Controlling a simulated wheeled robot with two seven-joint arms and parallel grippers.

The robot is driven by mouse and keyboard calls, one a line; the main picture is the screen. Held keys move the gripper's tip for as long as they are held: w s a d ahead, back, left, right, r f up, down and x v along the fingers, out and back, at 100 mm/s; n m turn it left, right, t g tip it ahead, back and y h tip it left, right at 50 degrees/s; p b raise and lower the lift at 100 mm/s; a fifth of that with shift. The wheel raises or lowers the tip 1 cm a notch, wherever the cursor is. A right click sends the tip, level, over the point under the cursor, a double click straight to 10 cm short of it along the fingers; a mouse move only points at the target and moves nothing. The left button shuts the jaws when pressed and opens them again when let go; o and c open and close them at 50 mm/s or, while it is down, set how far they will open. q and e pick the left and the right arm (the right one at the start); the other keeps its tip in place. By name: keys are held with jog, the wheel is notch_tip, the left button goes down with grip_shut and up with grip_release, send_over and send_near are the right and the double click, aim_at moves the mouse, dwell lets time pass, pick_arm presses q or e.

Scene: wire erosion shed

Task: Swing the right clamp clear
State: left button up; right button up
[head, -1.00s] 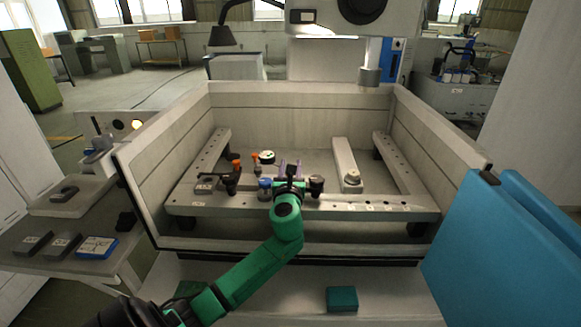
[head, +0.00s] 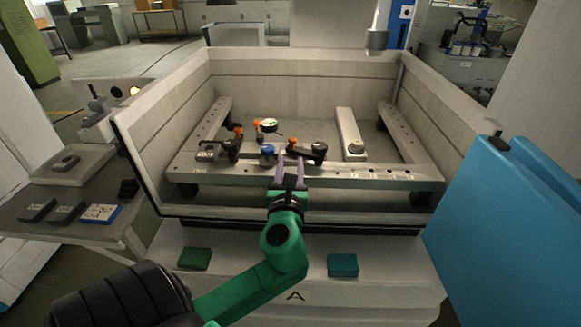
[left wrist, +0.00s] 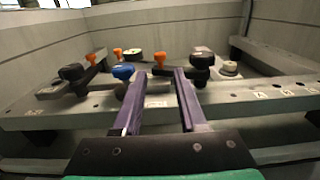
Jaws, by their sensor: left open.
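The right clamp (head: 313,151) is a dark arm with a round black knob and an orange-tipped part at its left end. It sits on the front rail of the tank; it also shows in the left wrist view (left wrist: 203,61). My left gripper (head: 290,163) is open and empty, its two purple fingers pointing at the rail just in front of and left of the black knob. In the left wrist view the fingers (left wrist: 158,76) stand apart, with the clamp's orange tip (left wrist: 159,61) beyond the gap. Contact cannot be told. The right gripper is not in view.
A blue knob (head: 267,150) stands just left of the fingers. The left clamp (head: 232,145) and a round dial (head: 268,125) are farther left. A pale bar (head: 347,130) stands at right. Tank walls surround the rails; a blue panel (head: 505,220) stands at right.

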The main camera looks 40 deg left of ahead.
pick_arm(q)
jog(key=shift+c, duration=0.9)
jog(key=shift+n, duration=0.4)
grip_shut()
jog(key=m+g+b, duration=0.1)
jog(key=m+g, duration=0.2)
jog(key=m, duration=3.3)
send_near(293, 142)
jog(key=p+x, duration=0.4)
jog(key=x, duration=0.2)
jog(key=shift+s, duration=0.1)
jog(key=shift+w+a+f, duration=0.2)
jog(key=shift+w+a, duration=0.15)
